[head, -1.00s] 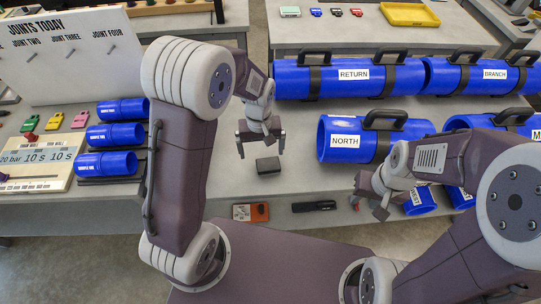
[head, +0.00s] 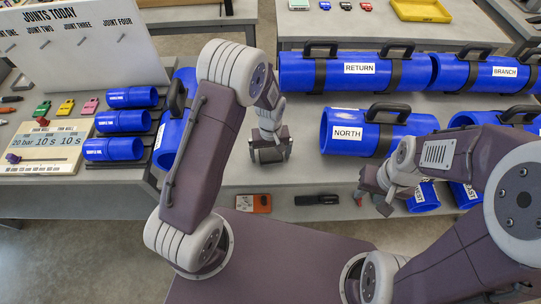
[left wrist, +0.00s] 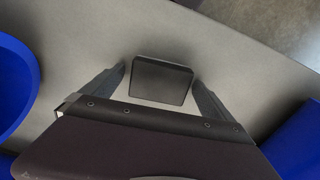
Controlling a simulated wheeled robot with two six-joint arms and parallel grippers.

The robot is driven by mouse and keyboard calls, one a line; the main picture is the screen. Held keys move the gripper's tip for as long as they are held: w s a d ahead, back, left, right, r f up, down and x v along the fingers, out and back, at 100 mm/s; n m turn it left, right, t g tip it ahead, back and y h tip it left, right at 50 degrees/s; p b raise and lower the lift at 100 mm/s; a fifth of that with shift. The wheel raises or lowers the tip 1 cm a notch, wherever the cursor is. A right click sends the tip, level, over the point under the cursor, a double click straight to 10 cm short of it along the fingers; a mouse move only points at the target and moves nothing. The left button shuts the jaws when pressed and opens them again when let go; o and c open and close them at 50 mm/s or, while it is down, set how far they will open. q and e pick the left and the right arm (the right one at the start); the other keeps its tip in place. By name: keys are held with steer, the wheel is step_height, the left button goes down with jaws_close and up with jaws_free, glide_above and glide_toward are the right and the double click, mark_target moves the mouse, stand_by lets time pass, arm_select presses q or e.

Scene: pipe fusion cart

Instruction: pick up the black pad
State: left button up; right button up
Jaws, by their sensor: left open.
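The black pad (left wrist: 162,82) lies on the grey table and shows in the left wrist view between the two fingers of my left gripper (left wrist: 160,95). There is a gap between the pad and each finger. In the head view my left gripper (head: 270,152) points down over the pad (head: 269,155), which is partly hidden by it. The left gripper is open and empty. My right gripper (head: 374,197) hangs at the table's front edge, its fingers apart with nothing seen between them.
The RETURN cylinder (head: 335,72) is behind. An orange case (head: 262,204) and a black tool (head: 316,199) sit on a lower shelf.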

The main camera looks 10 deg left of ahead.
mark_target(271, 154)
arm_select(q)
steer(key=shift+s+d+r, duration=0.1)
steer(key=c, duration=1.5)
steer(key=shift+o, duration=0.2)
steer(key=shift+r, duration=0.55)
step_height(271, 154, up, 3)
steer(key=shift+f, duration=0.15)
steer(key=w+d+r, duration=0.7)
steer(key=w+d, duration=0.1)
steer(key=shift+w, duration=0.15)
steer(key=shift+d+r, duration=0.1)
steer(key=o, duration=0.7)
steer(key=c, duration=0.5)
